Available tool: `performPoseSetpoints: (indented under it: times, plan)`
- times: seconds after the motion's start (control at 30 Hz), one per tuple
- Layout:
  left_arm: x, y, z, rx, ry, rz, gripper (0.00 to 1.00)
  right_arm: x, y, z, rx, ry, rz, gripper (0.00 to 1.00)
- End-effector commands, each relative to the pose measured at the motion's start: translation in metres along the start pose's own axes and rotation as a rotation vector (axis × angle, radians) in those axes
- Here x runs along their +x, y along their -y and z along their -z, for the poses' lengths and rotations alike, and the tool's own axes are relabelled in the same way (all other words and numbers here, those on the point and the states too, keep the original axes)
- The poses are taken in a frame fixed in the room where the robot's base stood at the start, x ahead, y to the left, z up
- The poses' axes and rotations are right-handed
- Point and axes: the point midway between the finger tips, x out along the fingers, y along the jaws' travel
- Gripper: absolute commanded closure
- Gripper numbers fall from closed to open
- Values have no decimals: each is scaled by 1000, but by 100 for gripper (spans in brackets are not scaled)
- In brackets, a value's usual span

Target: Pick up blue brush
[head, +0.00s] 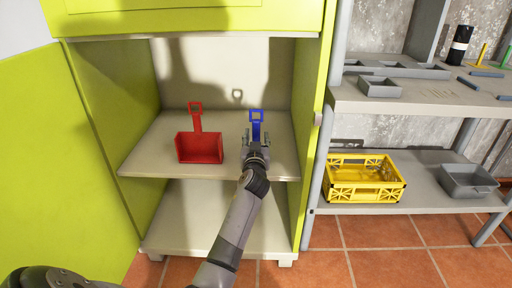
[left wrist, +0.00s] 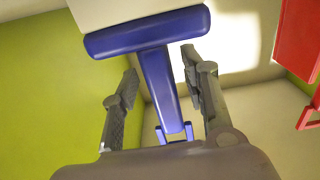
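In the left wrist view, the blue brush (left wrist: 158,82) has a wide blue head at the top and a handle running down between the two fingers. My left gripper (left wrist: 160,65) is open around the handle, with a visible gap on each side. My right gripper is not in view.
A red dustpan (head: 200,147) stands left of the brush on the cabinet shelf (head: 150,160). The green door (head: 50,160) is open at left. A grey rack at right holds a yellow crate (head: 362,187) and grey bins (head: 467,181). The lower cabinet shelf is bare.

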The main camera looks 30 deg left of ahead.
Motion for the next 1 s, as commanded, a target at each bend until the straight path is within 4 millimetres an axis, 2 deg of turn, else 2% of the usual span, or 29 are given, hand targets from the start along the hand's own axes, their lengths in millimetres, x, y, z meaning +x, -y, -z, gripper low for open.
performPoseSetpoints:
  times: [0.07,0.57,1.0]
  plan:
    - [0,0,0,0,1,0,66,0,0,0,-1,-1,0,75]
    - [0,0,0,1,1,0,100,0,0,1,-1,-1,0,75]
    - [0,1,3,1,-1,0,100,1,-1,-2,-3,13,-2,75]
